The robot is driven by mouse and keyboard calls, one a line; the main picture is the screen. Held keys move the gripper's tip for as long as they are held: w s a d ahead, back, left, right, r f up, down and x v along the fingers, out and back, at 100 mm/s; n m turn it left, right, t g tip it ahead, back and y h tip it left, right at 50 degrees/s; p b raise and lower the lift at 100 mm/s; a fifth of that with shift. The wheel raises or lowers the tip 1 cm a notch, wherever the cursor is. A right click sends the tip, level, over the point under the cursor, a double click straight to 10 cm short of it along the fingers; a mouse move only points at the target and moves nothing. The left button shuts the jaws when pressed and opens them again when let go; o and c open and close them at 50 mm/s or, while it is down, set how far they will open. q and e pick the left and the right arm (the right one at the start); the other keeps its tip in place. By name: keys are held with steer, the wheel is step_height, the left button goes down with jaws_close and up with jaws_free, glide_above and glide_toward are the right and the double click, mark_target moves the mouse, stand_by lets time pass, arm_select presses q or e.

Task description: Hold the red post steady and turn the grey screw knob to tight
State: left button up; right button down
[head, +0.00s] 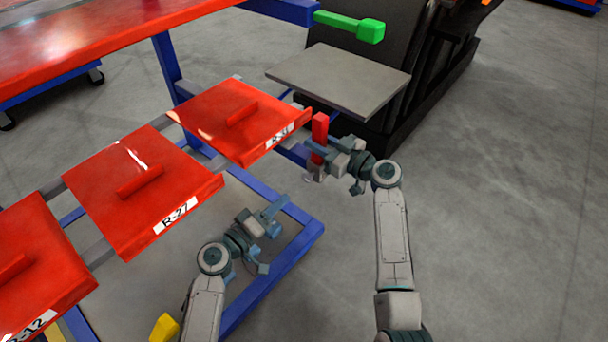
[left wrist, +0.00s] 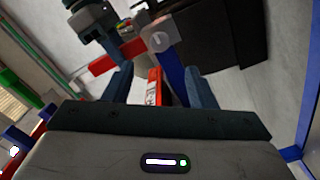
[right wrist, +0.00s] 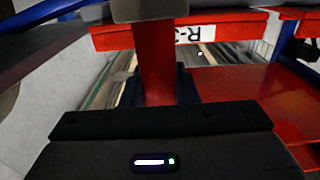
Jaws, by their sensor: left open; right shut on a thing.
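The red post (head: 320,128) stands upright beside the red panel's corner in the head view. My right gripper (head: 318,152) is shut on it, and the post (right wrist: 155,62) rises between its fingers in the right wrist view. A small grey part at the post's foot (head: 314,174) appears to be the screw knob; in the left wrist view the grey knob (left wrist: 162,33) shows near the post (left wrist: 108,62). My left gripper (head: 279,211) is open and empty, lower and left of the knob, apart from it. In the left wrist view its fingers (left wrist: 160,88) point towards the knob.
Red panels with handles, labelled R-27 (head: 125,190) and others, lie on a blue frame (head: 270,275) at left. A grey plate (head: 340,78) and a green-handled bar (head: 350,25) are behind the post. Open floor lies to the right.

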mark_target(305, 179)
arm_select(q)
steer(key=w+d+n, duration=0.2)
steer(key=n, duration=0.6)
steer(key=w+d+n, duration=0.2)
steer(key=w+n, duration=0.1)
steer(key=n, duration=0.5)
steer(key=w+d+n, duration=0.1)
steer(key=w+n, duration=0.2)
steer(key=n, duration=0.5)
steer(key=shift+d, duration=0.4)
steer(key=c, duration=0.9)
